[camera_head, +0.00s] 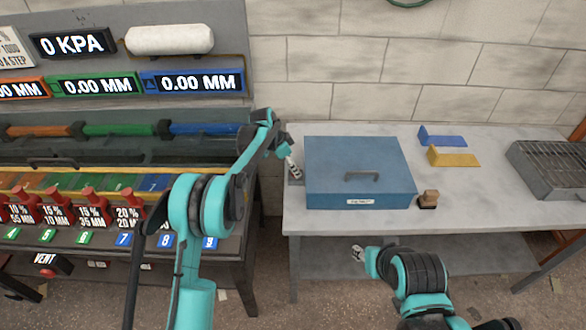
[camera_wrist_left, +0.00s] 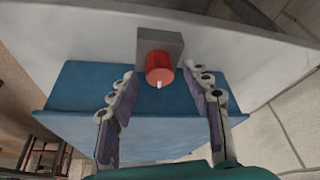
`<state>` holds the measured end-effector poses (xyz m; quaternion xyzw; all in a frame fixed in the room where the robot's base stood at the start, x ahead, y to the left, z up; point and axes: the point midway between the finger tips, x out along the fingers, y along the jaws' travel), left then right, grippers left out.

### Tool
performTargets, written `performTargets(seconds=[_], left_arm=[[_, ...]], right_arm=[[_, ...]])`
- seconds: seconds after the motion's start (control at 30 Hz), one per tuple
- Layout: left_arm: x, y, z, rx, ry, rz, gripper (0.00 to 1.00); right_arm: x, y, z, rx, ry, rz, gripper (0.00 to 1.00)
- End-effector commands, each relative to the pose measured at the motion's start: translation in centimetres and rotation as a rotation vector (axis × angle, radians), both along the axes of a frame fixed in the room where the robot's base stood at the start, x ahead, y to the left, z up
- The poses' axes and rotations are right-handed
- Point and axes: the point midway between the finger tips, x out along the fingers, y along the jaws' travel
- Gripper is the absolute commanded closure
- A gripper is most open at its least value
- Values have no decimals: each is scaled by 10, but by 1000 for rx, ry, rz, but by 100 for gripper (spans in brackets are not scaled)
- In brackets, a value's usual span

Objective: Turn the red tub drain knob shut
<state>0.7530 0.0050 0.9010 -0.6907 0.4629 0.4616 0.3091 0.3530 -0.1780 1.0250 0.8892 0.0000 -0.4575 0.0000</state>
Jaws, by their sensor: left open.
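The red knob (camera_wrist_left: 160,70) shows in the left wrist view, on a grey block (camera_wrist_left: 173,41), with a small white mark at its lower edge. It is hidden in the head view. My left gripper (camera_wrist_left: 160,79) is open, its fingers on both sides of the knob, with a gap on each side. In the head view the left gripper (camera_head: 293,166) is at the left side of the blue tub (camera_head: 335,160), which has a handle and label. My right gripper (camera_head: 358,254) is low, in front of the bench; its opening is too small to tell.
The grey bench (camera_head: 470,205) carries a blue block (camera_head: 440,137), a yellow block (camera_head: 450,157), a small brown-topped stamp-like object (camera_head: 428,199) and a metal grill tray (camera_head: 550,172). The front right of the bench is clear.

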Motion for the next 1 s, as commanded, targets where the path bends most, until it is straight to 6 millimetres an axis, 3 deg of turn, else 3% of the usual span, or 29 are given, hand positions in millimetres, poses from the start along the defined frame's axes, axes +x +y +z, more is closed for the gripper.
performTargets(seconds=[0.3, 0.5, 1.0], left_arm=[[1, -1, -3, 0, 0, 0, 51], [1, -1, -3, 0, 0, 0, 100], [-1, -2, -3, 0, -1, 100, 100]], right_arm=[[0, 0, -1, 0, 0, 0, 60], [0, 0, -1, 0, 0, 0, 60], [0, 0, 1, 0, 0, 0, 60]])
